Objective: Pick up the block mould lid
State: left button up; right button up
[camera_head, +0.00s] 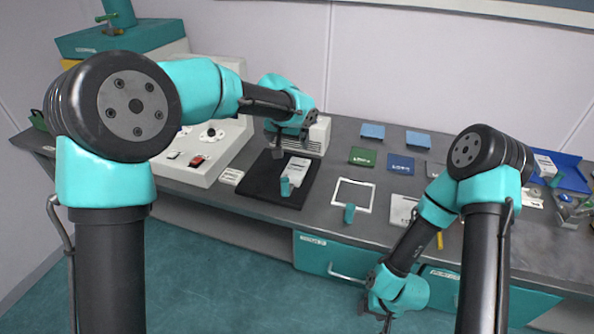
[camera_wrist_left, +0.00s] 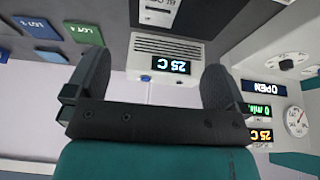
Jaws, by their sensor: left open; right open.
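A pale, flat labelled piece (camera_head: 297,168), which looks like the block mould lid, lies on a black mat (camera_head: 262,178). A teal knob or cylinder (camera_head: 285,187) stands at its near end. In the left wrist view a white label with partly cut-off lettering (camera_wrist_left: 160,12) shows at the top edge, probably on the same piece. My left gripper (camera_head: 290,147) is open and empty above the far end of the mat; its spread fingers show in the left wrist view (camera_wrist_left: 153,68). My right gripper (camera_head: 378,314) hangs low in front of the bench, with its fingertips small.
A vented white unit (camera_head: 318,137) reading 25 C stands just behind my left gripper. The white instrument (camera_head: 205,150) with a red switch is left. A white frame (camera_head: 353,195), teal cylinder (camera_head: 349,213) and green and blue plates (camera_head: 362,157) lie to the right.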

pick_arm(q)
send_over(296, 168)
jog(key=s, duration=0.3)
jog(key=f, duration=1.1)
jog(key=shift+w+a+f, duration=0.15)
jog(key=shift+w+a, duration=0.05)
jog(key=shift+a, duration=0.2)
jog(key=x, duration=0.5)
jog(key=shift+c, duration=0.5)
jog(key=c, duration=1)
notch_tip(296, 168, up, 10)
